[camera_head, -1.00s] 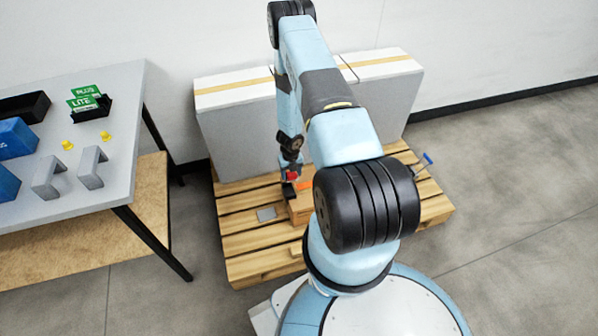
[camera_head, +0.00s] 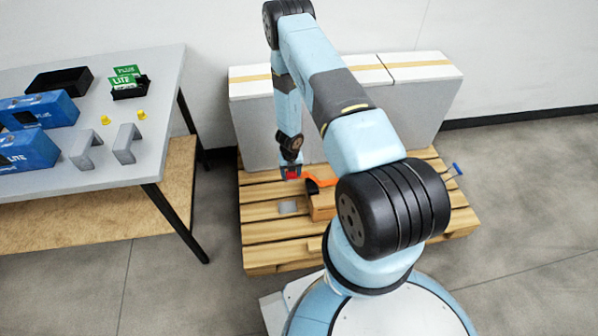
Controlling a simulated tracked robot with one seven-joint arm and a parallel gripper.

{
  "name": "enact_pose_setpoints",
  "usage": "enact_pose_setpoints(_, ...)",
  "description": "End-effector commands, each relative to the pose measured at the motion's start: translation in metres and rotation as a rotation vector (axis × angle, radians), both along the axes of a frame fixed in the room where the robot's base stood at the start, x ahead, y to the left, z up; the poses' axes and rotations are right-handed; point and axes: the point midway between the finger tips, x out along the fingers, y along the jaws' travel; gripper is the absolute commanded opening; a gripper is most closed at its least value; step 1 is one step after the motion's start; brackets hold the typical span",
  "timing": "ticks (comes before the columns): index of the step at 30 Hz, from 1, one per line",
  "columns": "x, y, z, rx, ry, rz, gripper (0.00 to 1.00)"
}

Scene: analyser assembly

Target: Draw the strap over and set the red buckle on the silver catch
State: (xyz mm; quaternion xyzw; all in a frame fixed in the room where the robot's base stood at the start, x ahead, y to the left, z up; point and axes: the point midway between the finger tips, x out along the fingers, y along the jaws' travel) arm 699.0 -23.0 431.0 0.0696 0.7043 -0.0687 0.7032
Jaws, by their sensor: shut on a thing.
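My gripper (camera_head: 291,168) is at the end of my arm, low over the pallet, shut on the red buckle (camera_head: 293,174). An orange strap (camera_head: 319,183) runs from beside the buckle to the right over a brown wooden block (camera_head: 322,206), and my arm hides its far part. A flat silver plate (camera_head: 288,207), which looks like the catch, lies left of the block. The buckle is above and slightly beyond this plate, apart from it in the picture. The jaws are too small to see in detail.
The wooden pallet (camera_head: 262,229) holds grey cartons (camera_head: 262,135) with tan tape along its back. A blue-handled item (camera_head: 457,169) is at its right. A grey table (camera_head: 130,175) at left carries blue boxes (camera_head: 30,149), grey brackets (camera_head: 127,145) and a black tray (camera_head: 59,81).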

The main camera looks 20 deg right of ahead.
Motion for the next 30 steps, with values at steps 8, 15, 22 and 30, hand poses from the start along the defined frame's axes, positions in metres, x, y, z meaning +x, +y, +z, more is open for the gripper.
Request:
enact_pose_setpoints(8,0.005,0.027,-0.005,0.0,0.001,0.0,0.31)
enact_pose_setpoints(15,0.004,0.025,-0.033,-0.001,0.001,-0.002,0.31)
enact_pose_setpoints(22,0.005,0.026,-0.059,0.0,0.0,0.001,0.31)
enact_pose_setpoints(30,0.005,0.026,-0.089,0.0,0.0,0.001,0.31)
